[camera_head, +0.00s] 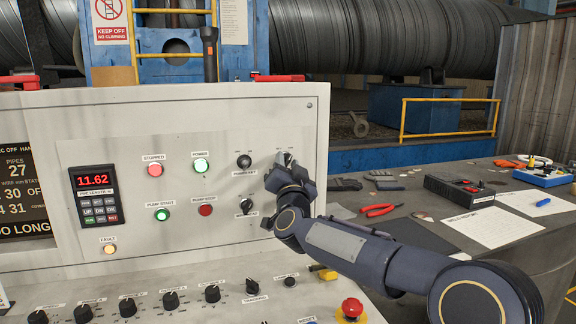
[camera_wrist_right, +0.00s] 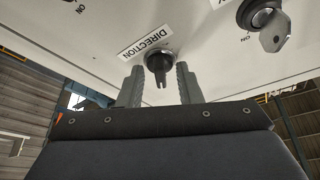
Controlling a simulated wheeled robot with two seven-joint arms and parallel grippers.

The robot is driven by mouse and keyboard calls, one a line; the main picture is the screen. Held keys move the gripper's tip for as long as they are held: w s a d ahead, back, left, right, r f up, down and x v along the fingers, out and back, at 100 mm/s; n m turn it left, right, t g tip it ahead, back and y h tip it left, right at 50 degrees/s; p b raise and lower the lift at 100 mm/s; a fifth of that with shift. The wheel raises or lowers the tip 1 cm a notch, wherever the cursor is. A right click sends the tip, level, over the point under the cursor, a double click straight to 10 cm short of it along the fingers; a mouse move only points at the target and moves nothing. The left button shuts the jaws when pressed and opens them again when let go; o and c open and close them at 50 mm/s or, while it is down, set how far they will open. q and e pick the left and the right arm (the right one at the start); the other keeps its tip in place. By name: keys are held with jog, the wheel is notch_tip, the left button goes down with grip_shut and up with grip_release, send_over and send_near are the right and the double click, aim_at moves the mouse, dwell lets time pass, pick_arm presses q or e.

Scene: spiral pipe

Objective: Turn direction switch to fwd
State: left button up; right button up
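The direction switch (camera_wrist_right: 160,62) is a small black knob under a white "DIRECTION" label (camera_wrist_right: 146,42) in the right wrist view. Its pointer end faces down in that picture, towards my gripper. My right gripper (camera_wrist_right: 160,84) is open, with one grey finger on each side of the knob. A gap shows between the knob and each finger, so it is not clamped. In the head view my right gripper (camera_head: 284,163) is at the right part of the upright control panel and hides most of the switch. My left gripper is not in view.
A key switch (camera_wrist_right: 262,17) sits close by in the wrist view. The panel (camera_head: 130,145) carries lit buttons, a red display (camera_head: 94,181) and other knobs. A red emergency button (camera_head: 351,308) is below my right arm. A bench (camera_head: 400,215) with pliers and papers stands right.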

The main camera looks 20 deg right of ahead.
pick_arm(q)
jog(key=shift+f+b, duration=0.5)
pick_arm(e)
jog(key=v, duration=0.8)
jog(key=shift+w, duration=0.1)
